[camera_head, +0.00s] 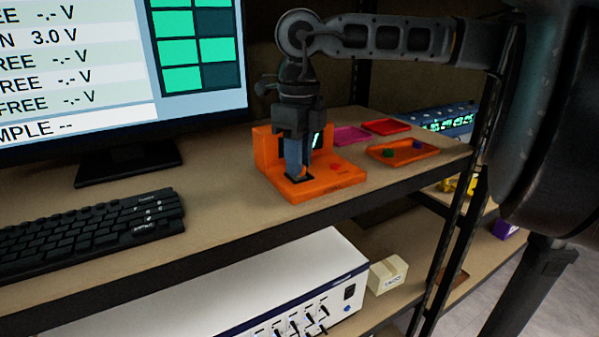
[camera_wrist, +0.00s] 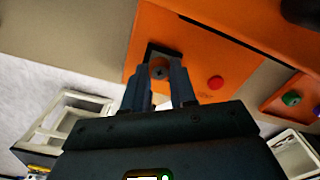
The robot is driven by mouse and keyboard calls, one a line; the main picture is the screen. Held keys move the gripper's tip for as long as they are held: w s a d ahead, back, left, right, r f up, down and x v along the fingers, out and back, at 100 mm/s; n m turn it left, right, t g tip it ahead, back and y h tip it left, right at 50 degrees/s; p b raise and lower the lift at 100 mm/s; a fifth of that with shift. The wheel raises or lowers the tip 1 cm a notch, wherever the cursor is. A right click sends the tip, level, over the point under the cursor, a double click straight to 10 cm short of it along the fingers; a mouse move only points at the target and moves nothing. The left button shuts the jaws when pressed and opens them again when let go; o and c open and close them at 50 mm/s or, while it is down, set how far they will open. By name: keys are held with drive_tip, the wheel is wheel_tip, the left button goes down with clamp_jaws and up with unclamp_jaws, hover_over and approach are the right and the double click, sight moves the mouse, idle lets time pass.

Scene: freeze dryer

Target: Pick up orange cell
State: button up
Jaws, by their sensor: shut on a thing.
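The orange cell (camera_wrist: 158,70) is a small round piece between my fingertips in the wrist view, over the black square pad of an orange device (camera_wrist: 180,30). A bit of the cell (camera_head: 303,172) also shows at the fingertips in the head view. My gripper (camera_head: 298,173) points down at the pad and is shut on the cell. Whether the cell touches the pad or is just above it, I cannot tell. The orange device (camera_head: 335,182) has a red button and a small display, partly behind my gripper.
An orange tray (camera_head: 425,149) with a green and a purple cell lies right of the device. A pink tray (camera_head: 350,136) and a red tray (camera_head: 386,126) lie behind. A keyboard (camera_head: 90,222) and monitor (camera_head: 125,155) stand left. The shelf's front edge is close.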

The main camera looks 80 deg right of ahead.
drive_tip(key=shift+r+p, duration=0.75)
drive_tip(key=shift+r, duration=1.45)
